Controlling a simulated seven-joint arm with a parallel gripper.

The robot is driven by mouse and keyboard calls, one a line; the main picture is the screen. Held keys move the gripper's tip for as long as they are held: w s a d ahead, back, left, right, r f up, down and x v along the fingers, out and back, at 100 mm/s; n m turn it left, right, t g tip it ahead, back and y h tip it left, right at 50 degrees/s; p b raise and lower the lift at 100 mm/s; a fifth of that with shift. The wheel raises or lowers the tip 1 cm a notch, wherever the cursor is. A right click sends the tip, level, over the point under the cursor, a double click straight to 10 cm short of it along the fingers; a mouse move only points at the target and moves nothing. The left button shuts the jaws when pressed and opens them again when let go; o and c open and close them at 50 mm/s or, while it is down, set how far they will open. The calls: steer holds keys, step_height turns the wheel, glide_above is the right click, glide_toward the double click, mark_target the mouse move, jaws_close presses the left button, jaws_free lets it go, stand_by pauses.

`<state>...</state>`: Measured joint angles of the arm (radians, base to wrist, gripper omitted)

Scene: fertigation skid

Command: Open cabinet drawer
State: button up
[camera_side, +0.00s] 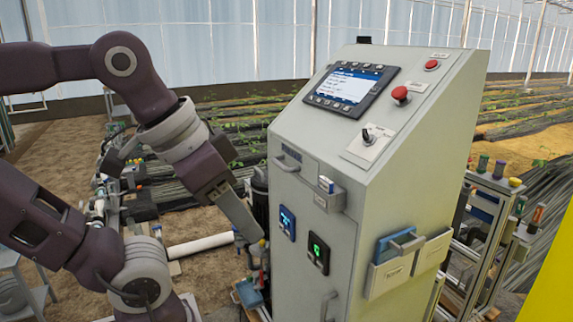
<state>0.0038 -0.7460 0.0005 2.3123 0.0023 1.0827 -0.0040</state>
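The grey cabinet (350,240) stands upright right of centre with a sloped top. High on its front is a shallow drawer front with a bar handle (288,163); it appears closed, flush with the face. A second, vertical handle (328,306) is low on the front, partly cut off by the picture's bottom edge. My gripper (256,236) points down and right, left of the cabinet front and below the drawer handle. It appears apart from both handles. Its fingers overlap in this view, so their opening is hidden.
A small latch-like box (328,192) juts out beside the drawer. Two lit displays (318,252) sit below it. The sloped top has a screen (350,88) and a red button (400,93). Label pockets (390,276) project from the right side. Pipes and small items crowd behind my gripper.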

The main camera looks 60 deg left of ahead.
steer(key=w+a+r+n+h, duration=0.1)
steer(key=w+n+h, duration=0.25)
steer(key=w, duration=0.35)
steer(key=w+a+r+n+h, duration=0.2)
steer(key=w+n+h, duration=0.15)
steer(key=w, duration=0.35)
steer(key=n+t+y, duration=0.5)
steer(key=n+t, duration=0.4)
steer(key=n, duration=0.1)
glide_above(278, 165)
steer(key=s+d, duration=0.4)
steer(key=d, duration=0.1)
steer(key=f, duration=0.2)
steer(key=s+a+f+n+t+y, duration=0.1)
steer(key=s+a+f+y, duration=0.15)
steer(key=a, duration=0.35)
steer(key=shift+h, duration=0.25)
steer(key=f, duration=0.9)
steer(key=shift+w+d, duration=0.35)
steer(key=x, duration=0.6)
steer(key=shift+w+f, duration=0.1)
steer(key=shift+w, duration=0.25)
